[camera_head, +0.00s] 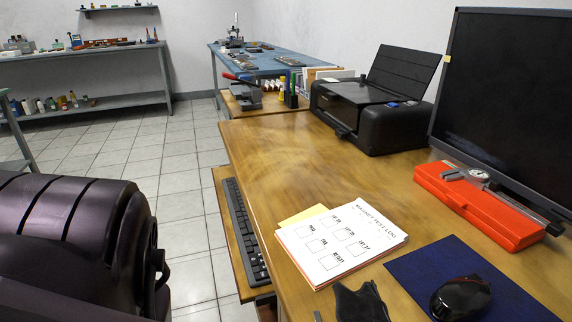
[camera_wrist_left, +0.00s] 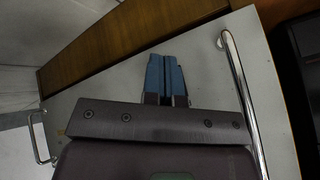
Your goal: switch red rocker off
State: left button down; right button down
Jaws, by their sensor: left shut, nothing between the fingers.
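I cannot make out a red rocker in either view. My left gripper (camera_wrist_left: 166,76) shows in the left wrist view with its blue fingers together and nothing between them. It is in front of a grey panel (camera_wrist_left: 207,70) with a curved metal bar handle (camera_wrist_left: 240,85) on its right. I cannot pick out the left gripper in the head view. My right gripper is in neither view.
The wooden desk (camera_head: 262,160) holds a black printer (camera_head: 375,125), a monitor (camera_head: 510,90), a red case (camera_head: 478,208), a paper log (camera_head: 340,243), and a mouse (camera_head: 460,299) on a blue mat (camera_head: 415,268). A keyboard (camera_head: 243,232) lies on a lower tray. The tiled floor (camera_head: 180,195) is partly clear.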

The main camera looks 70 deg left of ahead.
pick_arm(q)
jog(key=shift+s+r, duration=0.1)
jog(key=shift+s, duration=0.4)
jog(key=shift+s+a+r+p, duration=0.15)
jog(key=shift+s+r+p, duration=0.05)
jog(key=shift+s, duration=1.05)
jog(key=shift+s+a+r+p, duration=0.1)
jog(key=shift+s+r+p, duration=0.1)
jog(key=shift+s, duration=1)
